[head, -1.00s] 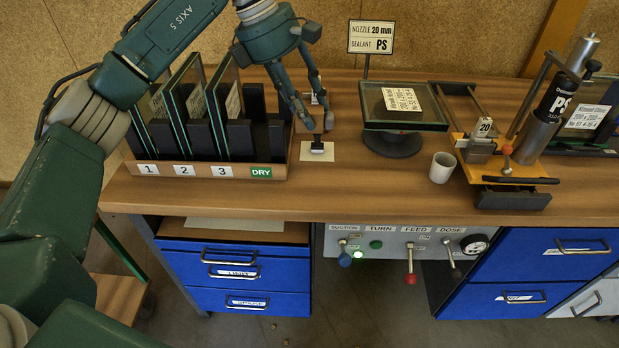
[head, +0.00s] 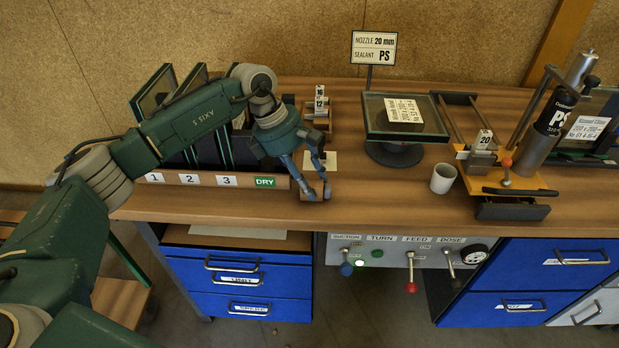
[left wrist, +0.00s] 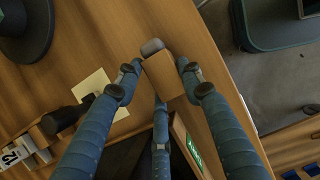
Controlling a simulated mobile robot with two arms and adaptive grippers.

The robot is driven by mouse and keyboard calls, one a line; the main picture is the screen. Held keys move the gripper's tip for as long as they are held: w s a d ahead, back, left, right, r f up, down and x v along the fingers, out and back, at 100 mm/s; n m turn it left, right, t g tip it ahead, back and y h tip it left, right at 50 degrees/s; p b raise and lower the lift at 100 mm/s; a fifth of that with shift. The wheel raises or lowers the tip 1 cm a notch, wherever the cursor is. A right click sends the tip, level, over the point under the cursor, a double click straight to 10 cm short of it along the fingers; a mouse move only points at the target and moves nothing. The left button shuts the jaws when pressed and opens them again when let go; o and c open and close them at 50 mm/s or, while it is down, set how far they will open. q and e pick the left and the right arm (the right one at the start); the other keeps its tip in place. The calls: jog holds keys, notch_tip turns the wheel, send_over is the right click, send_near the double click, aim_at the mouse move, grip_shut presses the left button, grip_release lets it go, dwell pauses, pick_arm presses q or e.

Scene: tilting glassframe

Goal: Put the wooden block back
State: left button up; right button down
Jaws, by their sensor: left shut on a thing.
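The wooden block (left wrist: 164,76) is between the fingers of my left gripper (left wrist: 160,82) in the left wrist view, with a grey rounded piece at its far end. In the head view my left gripper (head: 316,192) is low at the front of the workbench, just right of the rack's DRY label. Its fingers are shut on the block, which they mostly hide there. I cannot tell whether the block touches the bench top. My right gripper is not in view.
A rack (head: 205,180) marked 1, 2, 3 and DRY holds dark glass panes just left of the gripper. A pale paper (head: 324,162) and number-tagged pieces (head: 318,112) lie behind it. A turntable with a glass unit (head: 404,130) and a white cup (head: 443,174) stand right.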

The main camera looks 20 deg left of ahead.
pick_arm(q)
jog(key=o, duration=0.6)
jog(key=shift+f, duration=0.15)
jog(key=shift+o, duration=0.7)
jog(key=shift+r, duration=0.35)
jog(key=b+v, duration=0.2)
jog(key=v, duration=0.9)
jog(key=shift+a+r, duration=0.25)
jog(key=shift+r, duration=0.1)
